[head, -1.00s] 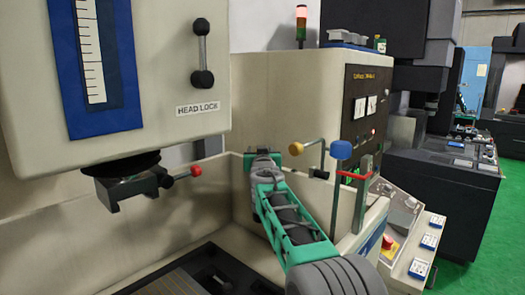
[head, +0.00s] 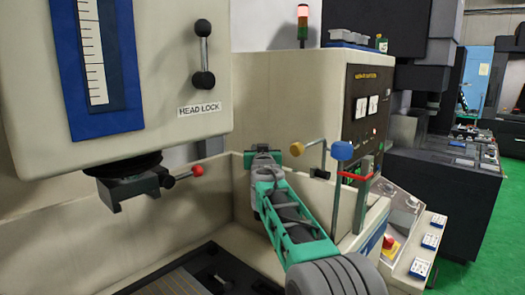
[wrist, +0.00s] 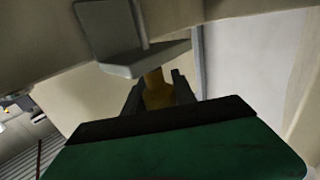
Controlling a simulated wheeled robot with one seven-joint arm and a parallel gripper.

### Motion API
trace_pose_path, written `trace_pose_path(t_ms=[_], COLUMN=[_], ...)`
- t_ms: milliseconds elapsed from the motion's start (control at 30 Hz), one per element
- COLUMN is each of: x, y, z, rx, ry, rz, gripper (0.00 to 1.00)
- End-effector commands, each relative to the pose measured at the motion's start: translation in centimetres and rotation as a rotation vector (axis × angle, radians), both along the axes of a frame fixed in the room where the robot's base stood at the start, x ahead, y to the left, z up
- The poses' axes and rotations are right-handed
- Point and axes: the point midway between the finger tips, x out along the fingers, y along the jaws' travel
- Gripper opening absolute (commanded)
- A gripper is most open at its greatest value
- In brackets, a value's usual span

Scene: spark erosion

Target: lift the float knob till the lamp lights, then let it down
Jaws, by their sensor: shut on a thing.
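My gripper (head: 262,155) reaches to the back wall of the machine's work tank, and its jaws show small in the head view. In the wrist view my gripper (wrist: 158,88) is shut on a yellow-brown knob (wrist: 154,84), taken to be the float knob. A grey bracket (wrist: 135,50) sits just above it in that view. The held knob is hidden in the head view. A signal lamp (head: 303,14) on top of the cabinet has a reddish top section; I cannot tell for certain whether it is lit.
A yellow knob (head: 297,149) on a bent rod and a blue knob (head: 341,150) on a post stand right of my gripper. A red-tipped lever (head: 197,171) sticks out under the machine head at left. The control panel (head: 366,100) is behind.

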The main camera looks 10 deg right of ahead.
Motion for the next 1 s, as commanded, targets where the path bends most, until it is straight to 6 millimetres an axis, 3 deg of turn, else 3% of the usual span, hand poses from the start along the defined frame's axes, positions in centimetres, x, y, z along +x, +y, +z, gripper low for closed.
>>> trace_pose_path(t_ms=[1000], x=[0.0], y=[0.0], z=[2.0], rx=[0.000], ry=[-0.001], rz=[0.000], gripper=[0.10])
